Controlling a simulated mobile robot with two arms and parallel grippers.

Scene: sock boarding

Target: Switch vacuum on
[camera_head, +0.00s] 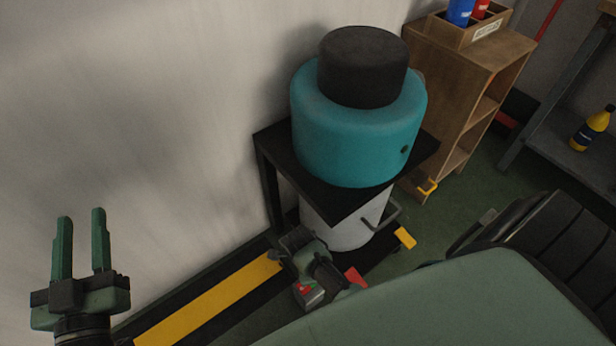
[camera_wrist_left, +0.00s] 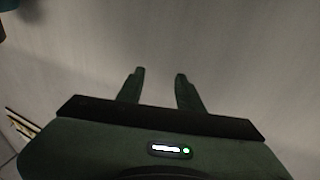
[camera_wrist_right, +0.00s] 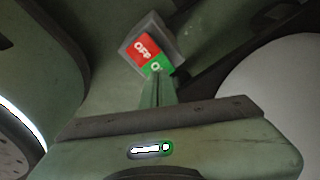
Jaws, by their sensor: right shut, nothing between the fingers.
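A small switch box (camera_head: 309,295) with a red and a green half sits low in front of the stand. In the right wrist view the switch (camera_wrist_right: 150,50) shows a red OFF half and a green half, partly hidden by my fingertips. My right gripper (camera_wrist_right: 158,80) is shut and empty, its tips at the lower edge of the green half; I cannot tell whether they touch. A teal tank with a black top (camera_head: 355,140) stands above, probably the vacuum. My left gripper (camera_head: 80,214) is open and empty by the wall, also in the left wrist view (camera_wrist_left: 160,74).
A black stand (camera_head: 345,205) carries the teal tank, with a white drum (camera_head: 340,228) beneath. A wooden shelf (camera_head: 455,60) with a box of bottles stands behind. A yellow floor strip (camera_head: 210,300) runs along the wall. A yellow bottle (camera_head: 592,128) is at the right.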

